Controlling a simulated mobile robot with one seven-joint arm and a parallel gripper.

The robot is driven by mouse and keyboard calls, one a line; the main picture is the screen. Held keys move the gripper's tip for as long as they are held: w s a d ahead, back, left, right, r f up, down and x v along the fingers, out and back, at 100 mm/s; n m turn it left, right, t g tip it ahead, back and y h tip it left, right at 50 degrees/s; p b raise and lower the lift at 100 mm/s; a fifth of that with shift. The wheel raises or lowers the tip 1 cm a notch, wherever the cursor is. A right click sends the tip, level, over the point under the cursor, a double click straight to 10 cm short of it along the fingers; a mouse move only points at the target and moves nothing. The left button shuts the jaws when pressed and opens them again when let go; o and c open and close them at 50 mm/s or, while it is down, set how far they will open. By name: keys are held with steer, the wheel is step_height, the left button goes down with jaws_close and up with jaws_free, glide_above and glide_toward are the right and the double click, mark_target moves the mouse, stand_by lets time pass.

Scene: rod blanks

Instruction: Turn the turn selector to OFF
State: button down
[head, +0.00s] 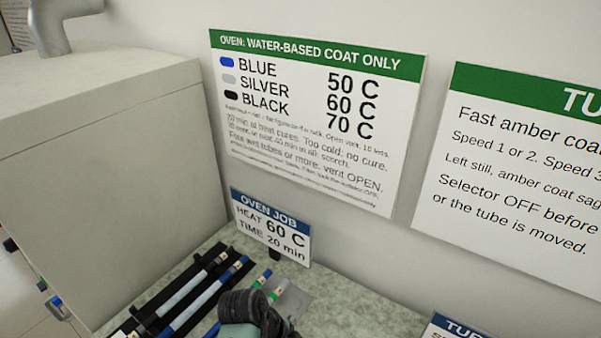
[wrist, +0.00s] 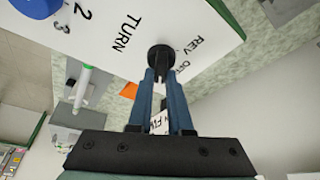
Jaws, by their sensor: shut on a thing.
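The turn selector (wrist: 160,57) is a round black knob on a white panel (wrist: 150,15), seen in the wrist view. The words TURN, REV and OFF and the number 2 are printed around it. REV and OFF are just to its right in the picture. My gripper (wrist: 160,74) has its blue fingers closed on the knob. The fingers hide part of the knob, and I cannot tell which mark it points to. The head view does not show the selector.
In the head view, blue-tipped tubes (head: 205,298) lie in a black rack on the speckled bench, beside a large pale box (head: 110,140). An oven job sign (head: 272,228) stands behind. A blue knob (wrist: 36,6) sits on the same panel in the wrist view.

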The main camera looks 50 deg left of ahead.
steer(key=n+t+p, duration=0.1)
steer(key=n, duration=0.1)
steer(key=shift+r+n+y+p, duration=0.15)
steer(key=shift+n+y+p, duration=0.2)
steer(key=shift+n+y, duration=0.05)
steer(key=n+y+p, duration=0.1)
steer(key=n, duration=0.2)
steer(key=shift+n+p, duration=0.3)
steer(key=shift+p, duration=0.05)
steer(key=n+y+p, duration=0.1)
steer(key=n, duration=0.1)
steer(key=n+y+p, duration=0.1)
steer(key=n, duration=0.2)
steer(key=shift+a+t, duration=0.1)
steer(key=shift+t, duration=0.2)
steer(key=shift+n+y, duration=0.3)
steer(key=c, duration=0.8)
jaws_free()
steer(key=shift+c, duration=0.2)
steer(key=b+v, duration=0.2)
steer(key=v, duration=1)
steer(key=shift+r, duration=0.4)
